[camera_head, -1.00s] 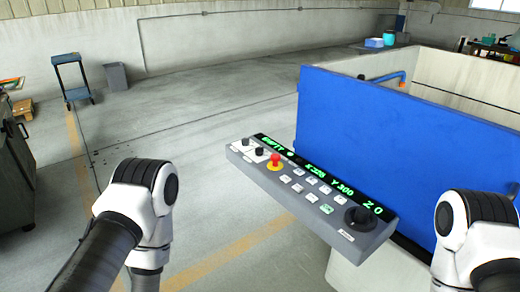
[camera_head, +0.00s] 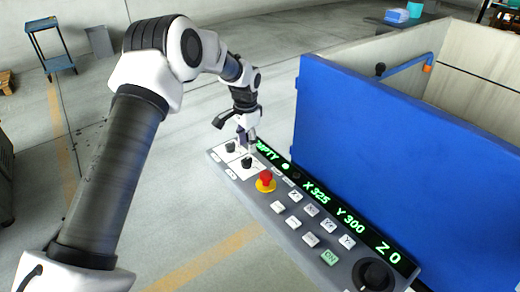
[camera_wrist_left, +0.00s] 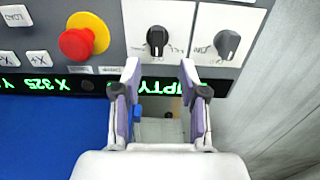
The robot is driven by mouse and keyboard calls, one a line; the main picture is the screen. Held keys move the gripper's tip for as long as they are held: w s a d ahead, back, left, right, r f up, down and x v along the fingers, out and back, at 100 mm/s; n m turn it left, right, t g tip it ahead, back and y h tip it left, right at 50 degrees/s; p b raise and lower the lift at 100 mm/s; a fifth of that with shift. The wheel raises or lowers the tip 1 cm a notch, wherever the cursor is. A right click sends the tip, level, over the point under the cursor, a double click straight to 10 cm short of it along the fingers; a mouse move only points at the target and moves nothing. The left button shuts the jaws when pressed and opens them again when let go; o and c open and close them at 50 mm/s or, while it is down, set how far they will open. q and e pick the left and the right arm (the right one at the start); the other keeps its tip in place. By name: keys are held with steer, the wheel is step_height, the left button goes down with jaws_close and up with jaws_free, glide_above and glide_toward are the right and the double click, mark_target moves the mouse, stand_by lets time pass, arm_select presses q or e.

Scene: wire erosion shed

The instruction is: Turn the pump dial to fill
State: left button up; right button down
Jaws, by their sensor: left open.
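The control panel (camera_head: 300,250) has two small black dials on white plates at its far left end. One dial (camera_head: 230,147) is at the outer end. The other dial (camera_head: 246,163) is nearer the red stop button; it also shows in the wrist view (camera_wrist_left: 157,38), beside the outer dial (camera_wrist_left: 227,42). The plate lettering is too small to read, so I cannot tell which is the pump dial. My left gripper (camera_head: 245,137) is open and empty at the panel's display edge. In the wrist view its fingertips (camera_wrist_left: 158,72) are over the display, short of the inner dial. My right gripper is out of view.
The red stop button (camera_head: 265,180) on its yellow base is close to the inner dial. The lit display (camera_head: 318,197) reads EMPTY, X 325, Y 300, Z 0. A blue panel (camera_head: 400,150) stands right behind the panel. Open floor lies to the left.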

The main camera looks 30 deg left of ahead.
mark_target(246, 159)
arm_select(q)
steer(key=shift+s+d+f, duration=0.15)
steer(key=shift+s+f, duration=0.7)
steer(key=shift+f, duration=0.25)
steer(key=f, duration=0.1)
steer(key=w+f, duration=0.1)
steer(key=f, duration=0.1)
steer(key=shift+f+p, duration=0.15)
steer(key=shift+p, duration=0.2)
steer(key=shift+w+f, duration=0.1)
steer(key=shift+f, duration=0.2)
steer(key=shift+s+r, duration=0.25)
steer(key=shift+s, duration=0.1)
steer(key=c, duration=0.4)
jaws_close()
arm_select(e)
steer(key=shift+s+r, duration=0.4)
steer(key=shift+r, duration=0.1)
